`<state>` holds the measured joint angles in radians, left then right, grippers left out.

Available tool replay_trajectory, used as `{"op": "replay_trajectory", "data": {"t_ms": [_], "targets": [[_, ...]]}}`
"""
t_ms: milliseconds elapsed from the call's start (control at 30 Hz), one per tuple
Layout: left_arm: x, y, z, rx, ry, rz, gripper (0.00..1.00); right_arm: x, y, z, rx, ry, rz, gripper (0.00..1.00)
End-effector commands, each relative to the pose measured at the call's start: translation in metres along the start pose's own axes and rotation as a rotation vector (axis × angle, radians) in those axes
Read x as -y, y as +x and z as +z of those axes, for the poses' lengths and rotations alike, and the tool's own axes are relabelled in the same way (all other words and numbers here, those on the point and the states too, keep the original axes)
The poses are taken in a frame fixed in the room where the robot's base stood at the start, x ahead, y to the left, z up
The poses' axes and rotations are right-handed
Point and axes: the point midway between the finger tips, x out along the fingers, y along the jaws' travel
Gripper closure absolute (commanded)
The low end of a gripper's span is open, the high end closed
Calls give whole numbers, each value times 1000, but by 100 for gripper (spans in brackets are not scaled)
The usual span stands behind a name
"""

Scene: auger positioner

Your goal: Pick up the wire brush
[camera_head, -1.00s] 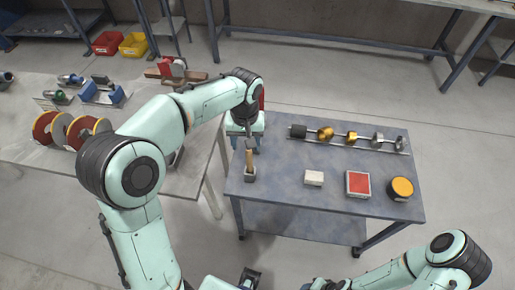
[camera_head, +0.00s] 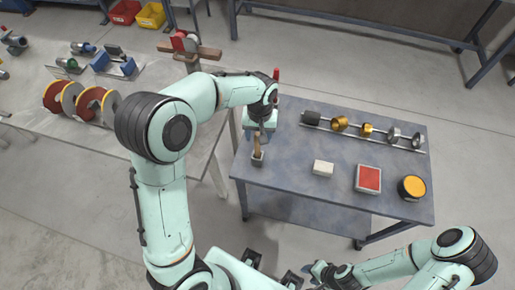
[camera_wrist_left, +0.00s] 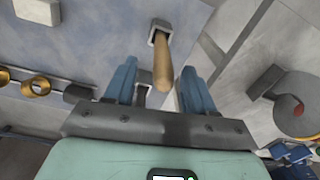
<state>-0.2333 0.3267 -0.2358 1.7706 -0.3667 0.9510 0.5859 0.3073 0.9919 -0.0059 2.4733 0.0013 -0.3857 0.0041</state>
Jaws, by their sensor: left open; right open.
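The wire brush shows as a wooden handle (camera_head: 257,143) rising from a small grey block (camera_head: 257,159) at the left front of the blue-grey table (camera_head: 290,178); I cannot make out bristles. In the left wrist view the handle (camera_wrist_left: 162,68) points toward me from a square grey socket (camera_wrist_left: 160,27). My left gripper (camera_head: 262,132) is over the table's left side, close to the handle. In the left wrist view its two blue fingers (camera_wrist_left: 157,80) are open, with the handle end between or just beyond them. My right gripper (camera_head: 315,272) is open and empty, low in front of the table.
A white block (camera_head: 323,168), a red-topped box (camera_head: 368,179) and a yellow-topped round tin (camera_head: 412,187) stand right of the brush. A rail (camera_head: 379,135) with several metal parts lies behind them. A grey table (camera_head: 140,118) with discs is at left.

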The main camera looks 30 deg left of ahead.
Motion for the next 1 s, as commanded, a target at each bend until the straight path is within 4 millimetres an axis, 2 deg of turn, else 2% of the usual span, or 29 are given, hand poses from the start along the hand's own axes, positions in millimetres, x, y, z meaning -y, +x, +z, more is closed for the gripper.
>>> {"op": "replay_trajectory", "data": {"t_ms": [100, 200, 500, 533, 667, 700, 1000], "targets": [[5, 20, 3, 4, 0, -3, 45, 0, 1, 0, 0, 0, 0, 57], [4, 32, 2, 3, 0, -2, 45, -1, 1, 0, 1, 0, 0, 57], [4, 37, 2, 0, 0, 0, 45, -1, 1, 0, 1, 0, 0, 57], [4, 37, 2, 0, 0, 0, 52, -1, 1, 0, 1, 0, 0, 57], [4, 37, 2, 0, 0, 0, 94, -1, 1, 0, 1, 0, 0, 57], [4, 37, 2, 0, 0, 0, 100, -1, 1, 0, 1, 0, 0, 57], [4, 36, 2, 0, 0, 1, 100, -1, 1, 0, 1, 0, 0, 57]]}}
